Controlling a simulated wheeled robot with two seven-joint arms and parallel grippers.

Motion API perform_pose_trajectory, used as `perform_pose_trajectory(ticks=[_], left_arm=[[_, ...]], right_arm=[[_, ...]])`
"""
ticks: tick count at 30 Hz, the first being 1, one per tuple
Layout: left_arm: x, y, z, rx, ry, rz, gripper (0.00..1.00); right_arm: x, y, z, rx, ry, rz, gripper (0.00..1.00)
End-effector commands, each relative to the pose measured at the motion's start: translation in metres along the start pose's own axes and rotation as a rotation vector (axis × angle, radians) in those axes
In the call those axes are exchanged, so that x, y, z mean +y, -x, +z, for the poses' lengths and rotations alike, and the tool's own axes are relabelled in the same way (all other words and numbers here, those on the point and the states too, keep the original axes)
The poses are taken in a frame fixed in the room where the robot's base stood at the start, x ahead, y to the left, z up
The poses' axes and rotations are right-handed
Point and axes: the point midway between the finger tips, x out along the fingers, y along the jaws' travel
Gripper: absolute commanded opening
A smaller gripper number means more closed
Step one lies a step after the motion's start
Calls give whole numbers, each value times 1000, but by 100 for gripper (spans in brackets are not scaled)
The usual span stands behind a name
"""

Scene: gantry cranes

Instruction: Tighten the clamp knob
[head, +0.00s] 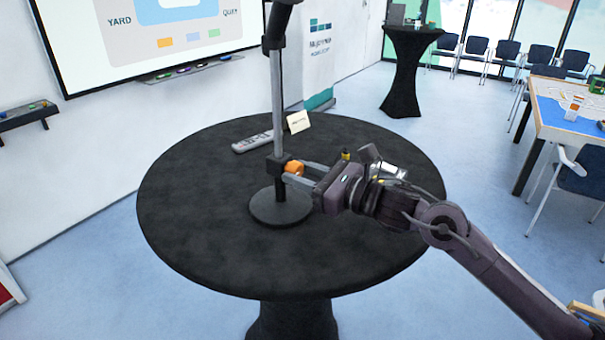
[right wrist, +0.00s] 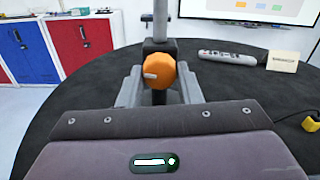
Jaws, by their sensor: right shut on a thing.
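The orange clamp knob (head: 294,168) sits on a black clamp low on an upright grey pole (head: 276,100). The pole rises from a round black base (head: 281,207) on the table. My right gripper (head: 293,169) reaches in from the right and is shut on the knob, a finger on each side. In the right wrist view the orange knob (right wrist: 159,71) lies between the two grey fingers (right wrist: 159,88), with a small pale mark on its left face. My left gripper is not in view.
The round black table (head: 210,235) also holds a grey remote (head: 252,142) and a small cream card (head: 298,121) behind the pole. A yellow item (right wrist: 311,124) lies at the right in the wrist view. The table's front and left are clear.

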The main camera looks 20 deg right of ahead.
Motion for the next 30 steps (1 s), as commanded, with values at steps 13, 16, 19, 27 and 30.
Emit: perform_pose_trajectory(ticks=[13, 16, 19, 27, 30], left_arm=[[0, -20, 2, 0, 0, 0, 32], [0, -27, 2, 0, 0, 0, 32], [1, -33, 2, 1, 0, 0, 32], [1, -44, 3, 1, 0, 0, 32], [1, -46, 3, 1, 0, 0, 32]], right_arm=[[1, 0, -3, -1, -194, -1, 9], [1, 0, -2, -2, -282, -1, 9], [2, 0, -3, -1, -378, 0, 9], [2, 0, -1, -1, -635, 0, 9], [3, 0, 0, 0, -731, -1, 9]])
